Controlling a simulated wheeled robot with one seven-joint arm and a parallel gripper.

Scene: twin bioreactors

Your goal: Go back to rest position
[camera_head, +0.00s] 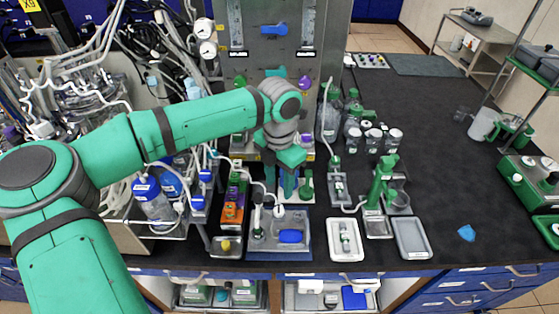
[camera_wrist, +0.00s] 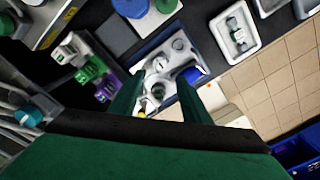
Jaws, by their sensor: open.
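My green arm reaches from the left across the bench in the head view. My gripper (camera_head: 289,186) points down above the back of a blue-edged tray (camera_head: 302,251). In the wrist view my gripper (camera_wrist: 162,92) has its two green fingers apart, with nothing visibly held between them. Below and beyond the fingers are a clear vessel on the tray and a blue block (camera_wrist: 194,74). The blue block also shows in the head view (camera_head: 290,236). The arm hides part of the bench behind it.
A white tray (camera_head: 333,254) with a small vial and a grey tray (camera_head: 427,251) lie to the right. A green stand (camera_head: 378,185) rises near them. Bottles and tubing crowd the left. The dark bench at the right has free room around a small blue piece (camera_head: 466,233).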

